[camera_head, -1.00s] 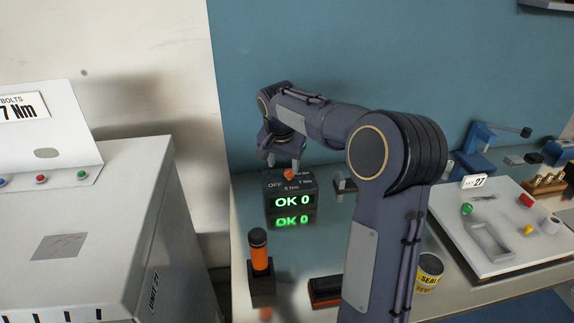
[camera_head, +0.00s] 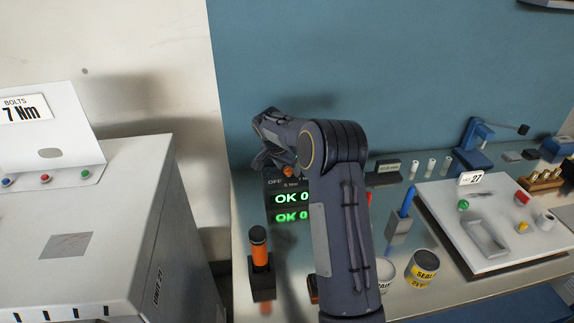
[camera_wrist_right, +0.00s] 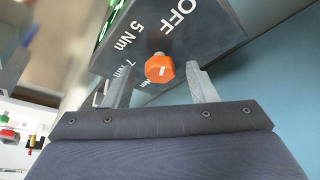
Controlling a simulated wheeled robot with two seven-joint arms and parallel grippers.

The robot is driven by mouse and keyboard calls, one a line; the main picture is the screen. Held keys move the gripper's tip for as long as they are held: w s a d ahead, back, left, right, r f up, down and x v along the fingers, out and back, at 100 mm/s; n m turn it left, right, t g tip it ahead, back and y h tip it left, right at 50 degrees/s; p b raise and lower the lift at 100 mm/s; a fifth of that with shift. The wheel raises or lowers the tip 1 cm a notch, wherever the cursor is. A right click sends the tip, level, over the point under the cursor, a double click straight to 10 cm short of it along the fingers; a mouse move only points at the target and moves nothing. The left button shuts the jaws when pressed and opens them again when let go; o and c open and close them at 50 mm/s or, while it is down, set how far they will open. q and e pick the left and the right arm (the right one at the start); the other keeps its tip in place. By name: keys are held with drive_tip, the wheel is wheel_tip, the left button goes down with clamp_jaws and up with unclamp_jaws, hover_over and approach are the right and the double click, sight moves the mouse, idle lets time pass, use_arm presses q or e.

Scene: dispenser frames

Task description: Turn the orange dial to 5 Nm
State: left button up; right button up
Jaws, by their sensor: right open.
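The orange dial (camera_wrist_right: 159,68) sits on a dark box (camera_wrist_right: 215,35) lettered OFF, 5 Nm and 7 Nm, with another label partly hidden. A short white mark shows on the dial; I cannot tell which label it faces. In the head view the dial (camera_head: 289,170) is a small orange spot above a green display (camera_head: 291,198) reading OK 0. My right gripper (camera_wrist_right: 161,86) is open, its fingers on either side of the dial with gaps showing. In the head view my right arm covers the box's right part. My left gripper is not in view.
An orange-handled tool (camera_head: 260,257) stands upright in front of the box. A blue-handled tool (camera_head: 407,203), a yellow-labelled can (camera_head: 423,268) and a white tray (camera_head: 455,245) with small parts lie to the right. A BOLTS 7 Nm sign (camera_head: 22,110) is at the left.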

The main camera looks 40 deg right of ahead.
drive_tip(key=shift+c, duration=0.4)
drive_tip(key=c, duration=0.9)
drive_tip(key=shift+f+n+t+b, duration=0.15)
drive_tip(key=shift+n+t+b, duration=0.15)
drive_tip(key=shift+n+b, duration=0.35)
drive_tip(key=shift+s+d+n+t+b, duration=0.15)
drive_tip(key=shift+n+t+b, duration=0.25)
drive_tip(key=shift+n+b, duration=0.55)
drive_tip(key=n+t+y, duration=0.1)
drive_tip(key=n, duration=0.2)
drive_tip(key=shift+s+d+n+b, duration=0.1)
drive_tip(key=shift+n+b, duration=0.2)
drive_tip(key=shift+n, duration=0.1)
drive_tip(key=n+y, duration=0.1)
drive_tip(key=n, duration=0.1)
drive_tip(key=n+y, duration=0.1)
drive_tip(key=n, duration=0.1)
drive_tip(key=shift+d+r+n+t, duration=0.2)
drive_tip(key=shift+n+t, duration=0.1)
drive_tip(key=shift+t, duration=0.1)
